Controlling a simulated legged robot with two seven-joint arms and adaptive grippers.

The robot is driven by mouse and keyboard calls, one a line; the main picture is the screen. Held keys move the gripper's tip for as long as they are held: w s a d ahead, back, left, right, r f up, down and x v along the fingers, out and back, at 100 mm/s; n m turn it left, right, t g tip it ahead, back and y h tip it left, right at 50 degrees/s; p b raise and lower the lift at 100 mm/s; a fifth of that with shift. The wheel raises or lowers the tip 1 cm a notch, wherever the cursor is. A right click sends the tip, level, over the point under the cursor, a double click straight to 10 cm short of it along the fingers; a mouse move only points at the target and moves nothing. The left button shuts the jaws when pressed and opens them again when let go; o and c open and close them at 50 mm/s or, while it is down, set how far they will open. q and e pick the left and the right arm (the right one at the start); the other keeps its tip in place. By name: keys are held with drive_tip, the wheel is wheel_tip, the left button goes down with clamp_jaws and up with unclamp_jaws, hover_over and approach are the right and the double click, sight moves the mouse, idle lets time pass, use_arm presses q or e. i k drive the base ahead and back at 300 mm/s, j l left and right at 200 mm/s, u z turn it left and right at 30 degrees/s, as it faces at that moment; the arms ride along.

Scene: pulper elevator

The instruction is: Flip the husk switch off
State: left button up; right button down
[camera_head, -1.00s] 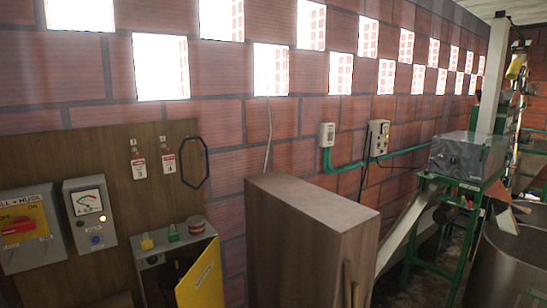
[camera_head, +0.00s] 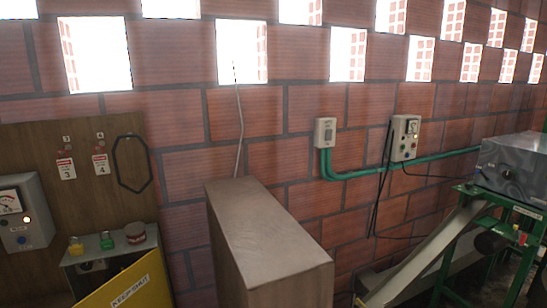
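No switch that I can read as the husk switch shows in the camera_head view now. A small pale switch box (camera_head: 326,132) is on the brick wall, with a green conduit running from it. A grey control box (camera_head: 405,137) with several small knobs or buttons is on the wall to its right; its labels are too small to read. A grey meter panel (camera_head: 22,212) with a dial, a lit button and a blue button is cut by the left edge. Neither of my grippers shows.
A tall brown cabinet (camera_head: 262,235) stands in front of the wall. An open lock box (camera_head: 115,250) with a yellow "keep shut" door (camera_head: 128,287) holds padlocks on top, at lower left. A grey machine (camera_head: 515,165) on a green frame and a sloping metal chute (camera_head: 425,260) stand at right.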

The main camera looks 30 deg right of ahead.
sight(329, 132)
drive_tip(key=l+u, duration=0.1)
drive_tip(key=l, duration=0.3)
drive_tip(key=k+l+u, duration=0.1)
drive_tip(key=l, duration=0.3)
drive_tip(key=k+l, duration=0.1)
drive_tip(key=l, duration=0.3)
drive_tip(key=l+u, duration=0.15)
drive_tip(key=l, duration=0.3)
drive_tip(key=k+l+u, duration=0.1)
drive_tip(key=l, duration=0.25)
drive_tip(key=k+l+u, duration=0.1)
drive_tip(key=l, duration=0.3)
drive_tip(key=k+l+u, duration=0.1)
drive_tip(key=l, duration=0.25)
drive_tip(key=i+l+u, duration=0.1)
drive_tip(key=l, duration=0.55)
drive_tip(key=i+l+u, duration=0.1)
drive_tip(key=l, duration=0.6)
drive_tip(key=l+u, duration=0.1)
drive_tip(key=l, duration=0.6)
drive_tip(key=i, duration=0.05)
